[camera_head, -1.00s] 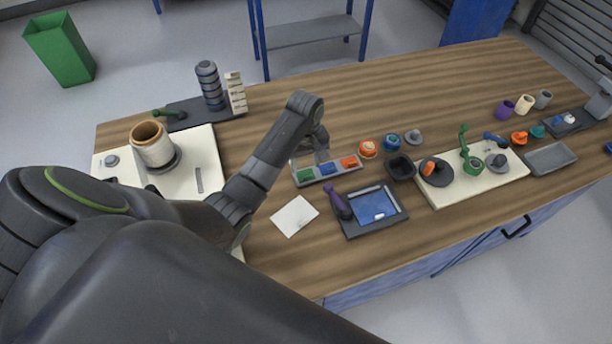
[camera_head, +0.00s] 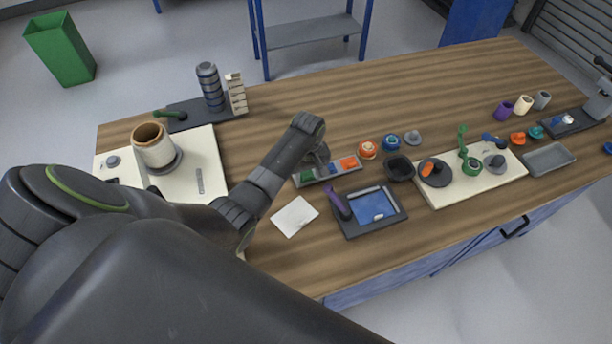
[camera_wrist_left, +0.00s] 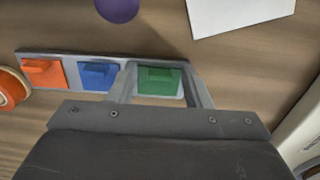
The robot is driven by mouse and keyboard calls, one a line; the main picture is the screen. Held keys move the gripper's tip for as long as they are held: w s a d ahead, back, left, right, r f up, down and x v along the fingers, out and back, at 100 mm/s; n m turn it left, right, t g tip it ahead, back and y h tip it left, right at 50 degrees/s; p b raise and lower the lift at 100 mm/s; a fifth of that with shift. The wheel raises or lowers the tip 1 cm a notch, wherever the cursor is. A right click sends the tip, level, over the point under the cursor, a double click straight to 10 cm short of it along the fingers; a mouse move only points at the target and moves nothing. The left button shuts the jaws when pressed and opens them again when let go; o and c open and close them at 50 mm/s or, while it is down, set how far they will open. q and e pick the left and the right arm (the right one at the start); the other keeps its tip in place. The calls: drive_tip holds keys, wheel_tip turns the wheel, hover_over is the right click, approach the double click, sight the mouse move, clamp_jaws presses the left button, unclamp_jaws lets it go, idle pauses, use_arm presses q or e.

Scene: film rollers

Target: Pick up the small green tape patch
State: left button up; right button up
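The small green tape patch (camera_wrist_left: 160,78) sits at one end of a grey tray (camera_wrist_left: 64,55), which also holds a blue patch (camera_wrist_left: 97,75) and an orange patch (camera_wrist_left: 43,72). My left gripper (camera_wrist_left: 161,88) is open, with one finger on each side of the green patch. I see bare space between the patch and the fingers, so it is not clamped. In the head view the tray (camera_head: 352,171) lies mid-table, and the left gripper (camera_head: 318,163) is low over its left part. The green patch (camera_head: 306,176) is partly visible there. My right gripper is not in view.
A purple-handled tool (camera_head: 337,203) stands on a dark frame with a blue panel (camera_head: 372,206) in front of the tray. A white sheet (camera_head: 294,216) lies to the left. An orange roll (camera_head: 367,150) and black bowl (camera_head: 400,168) are at the right.

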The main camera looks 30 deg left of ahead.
use_arm(q)
drive_tip(key=c, duration=0.5)
